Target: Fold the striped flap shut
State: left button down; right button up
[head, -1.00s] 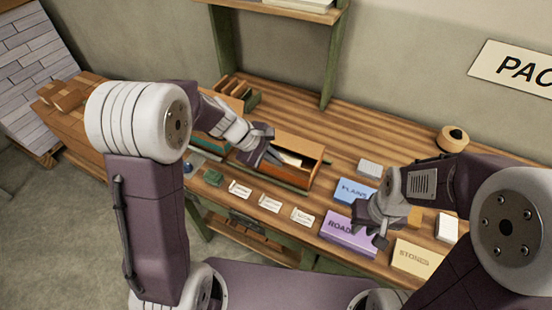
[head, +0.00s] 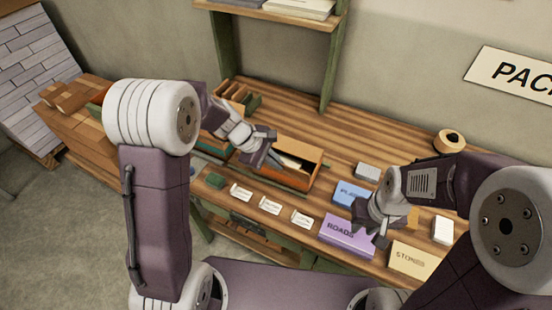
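An open-topped box with orange-brown walls (head: 305,151) stands on the workbench (head: 350,131), with pale papers or books inside. My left gripper (head: 268,152) is at the box's left end, over or against its edge; contact cannot be told. Its fingers look spread, with nothing clearly between them. I cannot make out a striped flap; my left gripper and arm cover part of the box. My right gripper (head: 372,236) looks open and empty, above or beside the purple ROADS block (head: 343,229).
A blue block (head: 350,193) and a cream block (head: 412,258) lie near my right gripper. Several white cards (head: 270,205) line the front edge. A tape roll (head: 449,141) sits at the back right. A shelf post (head: 329,75) rises behind the box.

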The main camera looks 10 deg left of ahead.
pick_arm(q)
jog(key=r+g+p, duration=0.1)
jog(key=p, duration=0.3)
jog(key=r+g+p, duration=0.1)
jog(key=p, duration=0.3)
jog(key=shift+w+d+y, duration=0.2)
jog(key=shift+w+y, duration=0.1)
jog(key=shift+w, duration=0.1)
jog(key=p, duration=0.2)
jog(key=w+g+p, duration=0.1)
jog(key=p, duration=0.2)
jog(key=shift+w+d+f+n+g+y+p, duration=0.1)
jog(key=shift+d+f+n+g+y+p, duration=0.05)
jog(key=shift+f+n+g+y+p, duration=0.2)
jog(key=shift+w+f+g, duration=0.1)
jog(key=shift+f+g, duration=0.15)
jog(key=shift+w+d+f+n+g+y, duration=0.15)
jog(key=shift+w+f+n+g+y, duration=0.2)
jog(key=shift+g, duration=0.35)
jog(key=shift+r, duration=0.1)
